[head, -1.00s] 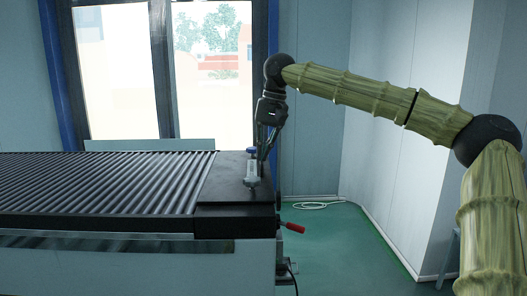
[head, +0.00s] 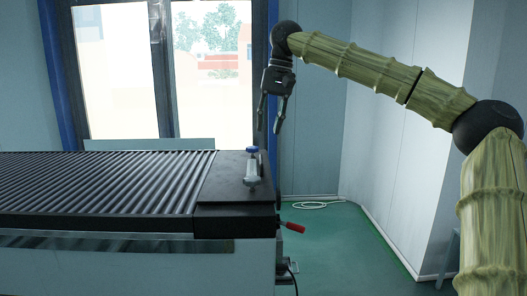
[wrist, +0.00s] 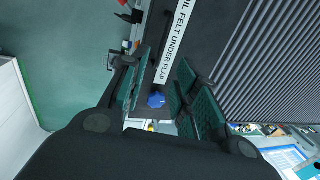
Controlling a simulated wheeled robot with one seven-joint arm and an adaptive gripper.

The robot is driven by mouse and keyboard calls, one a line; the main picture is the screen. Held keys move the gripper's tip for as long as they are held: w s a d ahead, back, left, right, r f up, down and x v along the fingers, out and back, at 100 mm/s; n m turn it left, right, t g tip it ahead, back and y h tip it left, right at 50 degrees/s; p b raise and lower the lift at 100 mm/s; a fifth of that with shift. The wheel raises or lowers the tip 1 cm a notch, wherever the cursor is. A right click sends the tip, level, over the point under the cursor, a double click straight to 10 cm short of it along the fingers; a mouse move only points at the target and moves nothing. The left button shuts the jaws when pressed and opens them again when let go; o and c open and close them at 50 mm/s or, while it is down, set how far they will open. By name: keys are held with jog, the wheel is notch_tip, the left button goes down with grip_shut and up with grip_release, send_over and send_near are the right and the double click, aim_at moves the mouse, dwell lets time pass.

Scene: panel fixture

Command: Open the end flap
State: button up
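The end flap (head: 222,183) is a flat black panel at the right end of the ribbed black top; it lies flat in the head view. On it stands a small pale fitting (head: 252,174) with a blue knob (head: 252,150). My gripper (head: 270,124) is open and empty, above and slightly right of the knob, apart from it. In the wrist view the blue knob (wrist: 156,100) shows between the two spread fingers (wrist: 165,62). A white label (wrist: 180,35) there reads partly "…IL FELT UNDER FLAP".
The ribbed top (head: 95,182) stretches left from the flap. A red handle (head: 292,227) sticks out low at the bench's right end. A white cable coil (head: 314,205) lies on the green floor. The floor right of the bench is mostly free.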

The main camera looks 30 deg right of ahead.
jog(key=shift+s+d+r, duration=0.1)
jog(key=shift+d+r, duration=0.05)
jog(key=shift+r, duration=0.65)
jog(key=shift+d+r, duration=0.15)
jog(key=shift+r, duration=0.6)
